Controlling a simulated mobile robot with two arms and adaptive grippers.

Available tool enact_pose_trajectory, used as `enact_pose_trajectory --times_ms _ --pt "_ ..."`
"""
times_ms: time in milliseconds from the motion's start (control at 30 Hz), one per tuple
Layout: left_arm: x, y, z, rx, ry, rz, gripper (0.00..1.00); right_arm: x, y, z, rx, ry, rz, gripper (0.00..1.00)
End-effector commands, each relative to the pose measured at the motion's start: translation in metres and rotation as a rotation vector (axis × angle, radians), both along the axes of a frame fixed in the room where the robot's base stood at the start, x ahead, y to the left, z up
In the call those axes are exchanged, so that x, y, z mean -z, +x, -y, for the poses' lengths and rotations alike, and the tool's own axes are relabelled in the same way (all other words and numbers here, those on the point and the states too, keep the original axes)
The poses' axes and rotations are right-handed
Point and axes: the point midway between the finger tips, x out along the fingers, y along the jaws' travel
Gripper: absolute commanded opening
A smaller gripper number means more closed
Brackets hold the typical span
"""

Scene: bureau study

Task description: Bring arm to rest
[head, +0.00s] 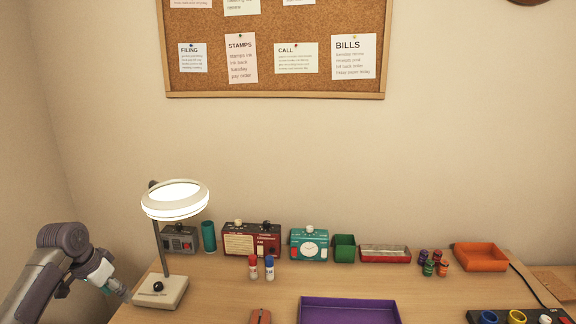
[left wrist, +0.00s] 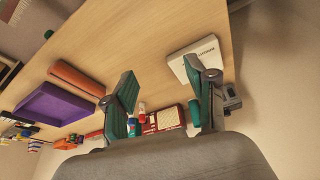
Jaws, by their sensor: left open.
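My left arm comes in from the left edge of the head view. My left gripper (head: 116,291) is beside the left end of the desk, left of the lamp base, and looks apart from it. In the left wrist view my left gripper (left wrist: 160,72) has its two green-padded fingers spread wide, with nothing held between them. The desk top shows beyond the fingers. My right arm and gripper are not in view.
A lit desk lamp (head: 172,289) stands closest to my left gripper. A purple tray (head: 348,312) lies at the front, an orange tray (head: 481,257) at right.

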Motion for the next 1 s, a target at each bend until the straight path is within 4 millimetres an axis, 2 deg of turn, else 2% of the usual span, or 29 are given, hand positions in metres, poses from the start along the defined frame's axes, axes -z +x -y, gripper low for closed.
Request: enact_pose_trajectory --times_ms 167,367,467,567,600,700,800,1000 --pt "0.036 -0.016 0.029 0.040 0.029 -0.027 0.57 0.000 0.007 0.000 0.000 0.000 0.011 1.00" --pt "0.089 -0.050 0.076 0.095 0.065 -0.054 0.57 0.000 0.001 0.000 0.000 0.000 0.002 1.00" --pt "0.122 -0.082 0.109 0.126 0.079 -0.065 0.57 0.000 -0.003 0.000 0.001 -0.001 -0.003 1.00" --pt "0.155 -0.133 0.151 0.147 0.080 -0.069 0.57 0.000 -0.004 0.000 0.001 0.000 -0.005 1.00" --pt "0.166 -0.157 0.167 0.147 0.077 -0.068 0.57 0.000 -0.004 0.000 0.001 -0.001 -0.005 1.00" --pt "0.178 -0.212 0.196 0.121 0.064 -0.056 0.57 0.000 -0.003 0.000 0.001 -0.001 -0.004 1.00" --pt "0.178 -0.253 0.211 0.080 0.054 -0.046 0.57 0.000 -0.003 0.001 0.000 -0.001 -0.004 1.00" --pt "0.168 -0.308 0.221 -0.004 0.043 -0.034 0.57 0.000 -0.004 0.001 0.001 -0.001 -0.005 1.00"
